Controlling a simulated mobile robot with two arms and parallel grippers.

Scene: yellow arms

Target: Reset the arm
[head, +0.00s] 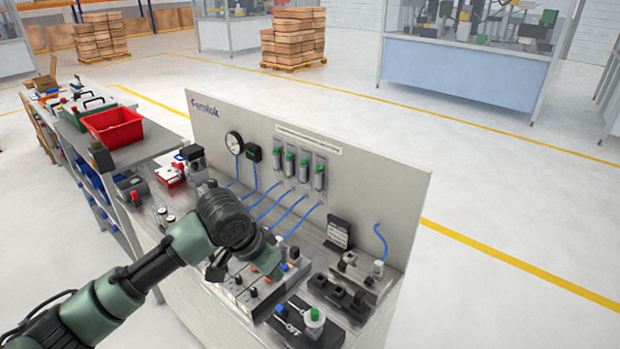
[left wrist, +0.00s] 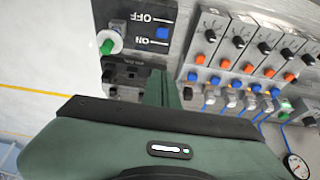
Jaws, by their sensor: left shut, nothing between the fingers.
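My left arm (head: 110,295), dark green and black, reaches in from the lower left over the workbench in the head view. Its gripper (head: 268,265) is shut and empty, pointing down above the control panel (head: 235,290) on the bench. I cannot tell whether the fingertips touch the panel. In the left wrist view the green gripper body fills the lower part, and the narrow shut fingers (left wrist: 160,88) lie beside the ON/OFF plate (left wrist: 140,55). My right gripper is not in view.
The upright board (head: 370,190) with a gauge (head: 234,143) and blue hoses stands behind the panel. A green knob (left wrist: 110,42) and orange buttons (left wrist: 225,64) are close to the fingers. A red crate (head: 112,127) stands at left.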

